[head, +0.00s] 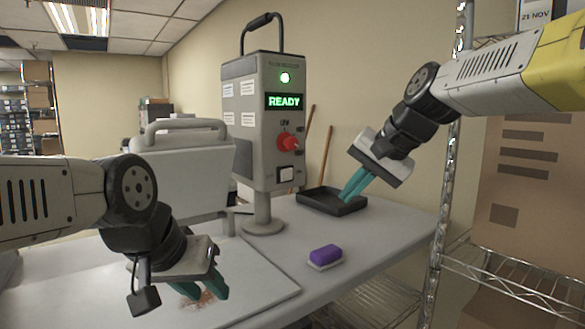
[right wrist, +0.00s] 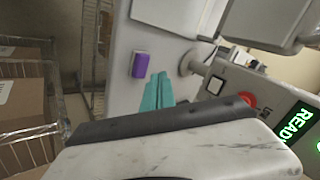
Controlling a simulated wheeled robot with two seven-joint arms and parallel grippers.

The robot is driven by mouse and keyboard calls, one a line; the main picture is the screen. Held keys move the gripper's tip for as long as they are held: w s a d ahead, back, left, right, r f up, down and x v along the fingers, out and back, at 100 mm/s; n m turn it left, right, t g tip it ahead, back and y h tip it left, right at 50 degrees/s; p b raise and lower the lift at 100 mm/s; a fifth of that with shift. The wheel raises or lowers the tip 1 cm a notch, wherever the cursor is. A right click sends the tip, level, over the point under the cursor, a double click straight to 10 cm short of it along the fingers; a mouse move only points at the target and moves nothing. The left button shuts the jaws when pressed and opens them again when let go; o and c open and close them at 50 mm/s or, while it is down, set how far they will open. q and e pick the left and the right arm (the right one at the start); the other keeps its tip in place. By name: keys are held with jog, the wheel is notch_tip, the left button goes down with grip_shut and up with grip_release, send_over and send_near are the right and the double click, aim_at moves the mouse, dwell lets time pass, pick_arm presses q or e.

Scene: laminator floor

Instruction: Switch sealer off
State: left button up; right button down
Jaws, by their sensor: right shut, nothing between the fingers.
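The sealer's grey control box (head: 262,120) stands upright on a post with a round foot on the table. Its green lamp (head: 285,78) is lit and its display (head: 285,101) reads READY in green. The knob (right wrist: 248,99) and switch (right wrist: 215,85) also show in the right wrist view. My right gripper (head: 347,196) is shut and empty, right of the box and apart from it. My left gripper (head: 205,292) is open and empty, low over the table's front left.
A black tray (head: 318,205) lies beneath my right gripper in the picture. A purple-topped block (head: 325,256) lies on the table. A grey machine with a handle (head: 185,172) stands left of the box. A wire rack with cartons (head: 530,200) stands at right.

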jog(key=w+a+r+m, duration=0.1)
jog(key=w+r+m, duration=0.1)
jog(key=w, duration=0.4)
jog(key=w+a+r+m+y, duration=0.1)
jog(key=w+a+r, duration=0.1)
jog(key=w+r, duration=0.3)
jog(key=w, duration=0.2)
jog(key=shift+w+a+m+y, duration=0.25)
jog(key=shift+w+m+y, duration=0.05)
jog(key=shift+m, duration=0.1)
jog(key=shift+r, duration=0.1)
send_near(285, 174)
jog(key=x, duration=0.5)
jog(key=shift+s+f, duration=0.2)
jog(key=shift+f, duration=0.3)
jog(key=shift+w+a, duration=0.3)
jog(key=shift+w, duration=0.05)
